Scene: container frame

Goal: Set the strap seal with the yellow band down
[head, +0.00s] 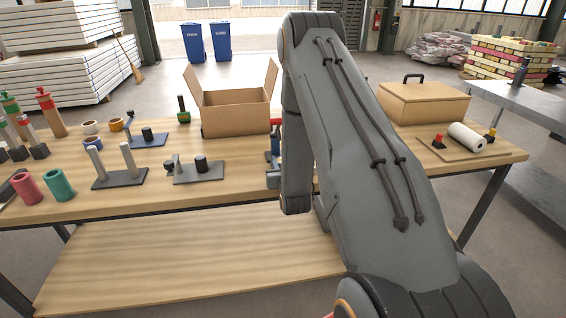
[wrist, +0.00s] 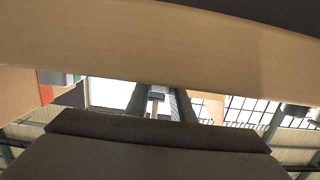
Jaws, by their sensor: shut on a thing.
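In the wrist view, my gripper (wrist: 161,100) shows as two dark fingers closed on a small pale piece with a dark blue end, taken as the strap seal (wrist: 156,97). Its yellow band does not show, and most of it is hidden. A wide tan surface fills the top of the wrist view, close by; I cannot tell what it belongs to. In the head view my arm hides the gripper and the piece behind it.
The wooden table (head: 240,190) holds an open cardboard box (head: 236,119) left of my arm and a closed box with a handle (head: 424,104) to the right. A board with a white roll (head: 467,139) is at right. Pegs, rings and cylinders crowd the left.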

